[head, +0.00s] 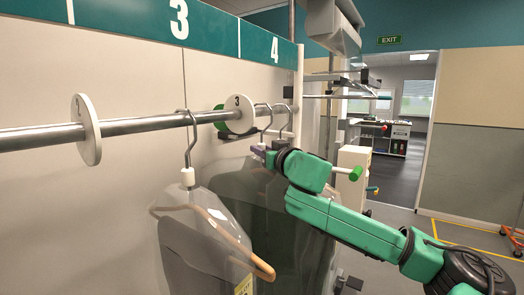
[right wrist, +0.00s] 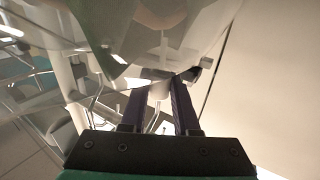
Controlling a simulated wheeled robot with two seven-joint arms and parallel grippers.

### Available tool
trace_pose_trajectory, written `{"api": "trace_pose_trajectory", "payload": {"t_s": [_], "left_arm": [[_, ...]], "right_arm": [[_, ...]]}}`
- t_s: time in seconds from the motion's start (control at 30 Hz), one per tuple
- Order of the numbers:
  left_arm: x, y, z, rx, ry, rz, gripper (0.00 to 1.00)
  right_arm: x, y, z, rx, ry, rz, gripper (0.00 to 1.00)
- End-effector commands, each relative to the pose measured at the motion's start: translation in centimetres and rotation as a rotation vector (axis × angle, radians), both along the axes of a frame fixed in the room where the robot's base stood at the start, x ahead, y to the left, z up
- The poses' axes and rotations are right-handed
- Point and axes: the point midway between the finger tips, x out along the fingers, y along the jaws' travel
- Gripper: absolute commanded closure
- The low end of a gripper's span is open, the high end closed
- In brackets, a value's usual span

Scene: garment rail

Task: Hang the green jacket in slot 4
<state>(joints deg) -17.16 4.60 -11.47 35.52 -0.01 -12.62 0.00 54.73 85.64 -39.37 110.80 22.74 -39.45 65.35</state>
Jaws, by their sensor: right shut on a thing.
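A dark green garment in a clear cover, which looks like the green jacket (head: 262,205), hangs below the rail right of the disc marked 3, partly behind a grey garment. My right gripper (head: 264,152) is shut at the neck of its hanger, just under the hook (head: 267,122). The hook is at the rail; I cannot tell if it bears on it. In the right wrist view the fingers (right wrist: 160,95) point up at a blurred clear cover (right wrist: 150,45). The slot 4 label (head: 274,50) is above this stretch of rail. My left gripper is not in view.
A grey garment (head: 190,245) on a wooden hanger hangs in front, left of the marked disc (head: 239,113). Another white disc (head: 86,129) sits further left on the rail (head: 145,124). Another hook shows near the rail's right end. A doorway opens at right.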

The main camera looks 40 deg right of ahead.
Motion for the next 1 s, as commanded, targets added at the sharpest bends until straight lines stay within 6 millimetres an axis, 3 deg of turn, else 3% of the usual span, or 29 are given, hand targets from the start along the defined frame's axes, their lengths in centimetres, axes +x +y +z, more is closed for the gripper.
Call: {"api": "trace_pose_trajectory", "payload": {"t_s": [0.17, 0.2, 0.27, 0.3, 0.67, 0.83, 1.0], "left_arm": [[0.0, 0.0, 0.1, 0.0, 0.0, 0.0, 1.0], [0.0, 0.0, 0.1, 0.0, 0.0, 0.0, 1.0], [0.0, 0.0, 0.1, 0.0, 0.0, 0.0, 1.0], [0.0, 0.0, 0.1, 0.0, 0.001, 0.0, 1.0], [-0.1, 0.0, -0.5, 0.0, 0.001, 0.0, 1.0], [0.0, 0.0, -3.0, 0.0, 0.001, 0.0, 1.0], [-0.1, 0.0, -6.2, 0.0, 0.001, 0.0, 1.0]], "right_arm": [[-0.1, 0.0, 0.4, -0.002, -0.006, 0.0, 1.0], [-0.1, 0.0, 0.4, -0.002, -0.006, 0.0, 0.63], [-0.1, 0.0, 0.3, -0.002, -0.006, 0.001, 0.4], [-0.1, 0.0, 0.3, -0.002, -0.005, 0.0, 0.36], [-0.5, 0.0, -0.2, -0.002, 0.001, -0.002, 0.36], [-3.2, 0.7, -0.8, -0.007, 0.001, -0.002, 0.36], [-7.7, 1.5, -0.7, -0.01, -0.006, -0.005, 0.36]]}}
